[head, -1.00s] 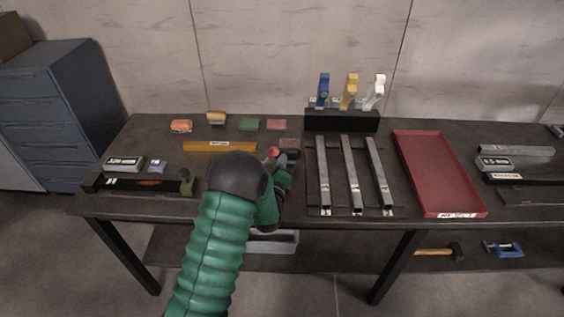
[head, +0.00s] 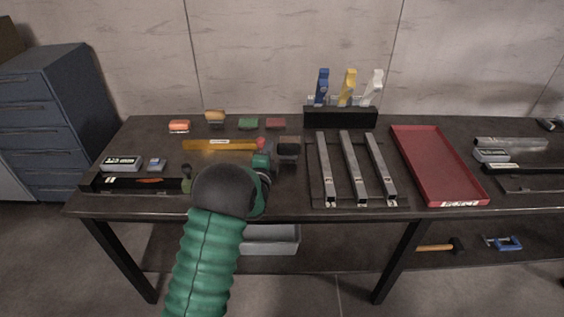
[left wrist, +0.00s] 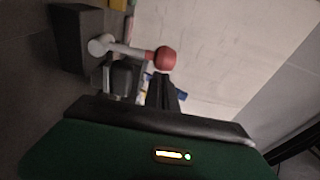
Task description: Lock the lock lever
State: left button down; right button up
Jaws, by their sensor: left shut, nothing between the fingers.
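The lock lever has a red ball knob (head: 260,143), left of a dark box-shaped body (head: 288,150) on the table. In the left wrist view the red knob (left wrist: 166,58) tops a pale lever arm (left wrist: 128,48) that runs sideways from a round pivot beside a dark block (left wrist: 78,38). My left gripper (head: 262,160) is just in front of the knob in the head view. Its dark fingers (left wrist: 160,90) are shut and empty, close below the knob; I cannot tell whether they touch it. My right gripper is in neither view.
A yellow bar (head: 220,145) lies behind my left wrist. Metal channels (head: 350,170) and a red tray (head: 438,165) lie to the right. A black stand (head: 340,118) with blue, yellow and white levers is at the back.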

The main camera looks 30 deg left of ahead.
aim_at(257, 145)
pick_arm(q)
jog(key=a+n+b, duration=0.1)
jog(key=s+a+n+b, duration=0.1)
jog(key=shift+s+n, duration=0.25)
jog(key=shift+n, duration=0.15)
jog(key=shift+s+a+n+t+y+b, duration=0.35)
jog(key=shift+a+n+b, duration=0.45)
jog(key=shift+n, duration=0.3)
jog(key=shift+s+a+b, duration=0.35)
jog(key=shift+a+b, duration=0.05)
jog(key=shift+b, duration=0.1)
jog(key=shift+s, duration=0.1)
